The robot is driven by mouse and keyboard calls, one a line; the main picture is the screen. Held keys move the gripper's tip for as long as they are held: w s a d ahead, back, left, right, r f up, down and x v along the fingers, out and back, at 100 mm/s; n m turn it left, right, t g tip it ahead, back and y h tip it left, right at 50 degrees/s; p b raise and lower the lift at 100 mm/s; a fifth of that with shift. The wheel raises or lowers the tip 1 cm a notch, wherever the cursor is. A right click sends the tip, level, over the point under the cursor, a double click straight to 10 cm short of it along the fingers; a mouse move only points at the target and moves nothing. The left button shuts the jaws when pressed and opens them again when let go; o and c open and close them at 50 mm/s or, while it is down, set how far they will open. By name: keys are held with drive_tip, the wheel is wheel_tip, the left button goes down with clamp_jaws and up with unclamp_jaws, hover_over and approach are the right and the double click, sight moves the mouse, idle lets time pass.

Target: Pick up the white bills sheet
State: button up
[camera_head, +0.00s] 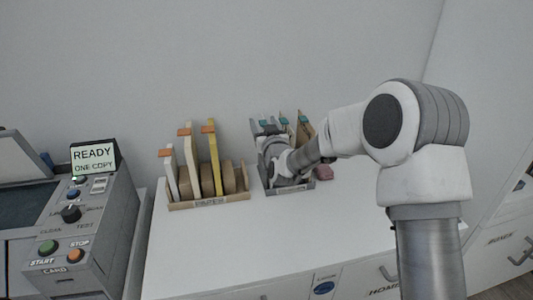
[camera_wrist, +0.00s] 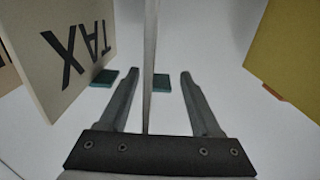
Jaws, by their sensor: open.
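A thin pale sheet (camera_wrist: 149,55) stands edge-on between the two fingers of my gripper (camera_wrist: 160,76) in the wrist view. A dark green tab (camera_wrist: 162,88) sits at its right side. Its face and any bills label cannot be read from this angle. My gripper is open, with a finger on each side of the sheet and visible room on both sides. In the head view, my wrist reaches into the right-hand file rack (camera_head: 291,188) of green-tabbed sheets, and my arm hides much of that rack and the fingertips.
In the wrist view, a cream panel marked TAX (camera_wrist: 75,50) stands close left and a yellow sheet (camera_wrist: 285,45) stands right. A second rack (camera_head: 208,201) with orange-tabbed sheets stands left on the white desk (camera_head: 225,245). A grey copier (camera_head: 90,235) is further left.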

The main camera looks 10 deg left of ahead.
drive_tip(key=shift+w+a, duration=0.1)
drive_tip(key=shift+w, duration=0.1)
clamp_jaws()
drive_tip(key=shift+r, duration=0.15)
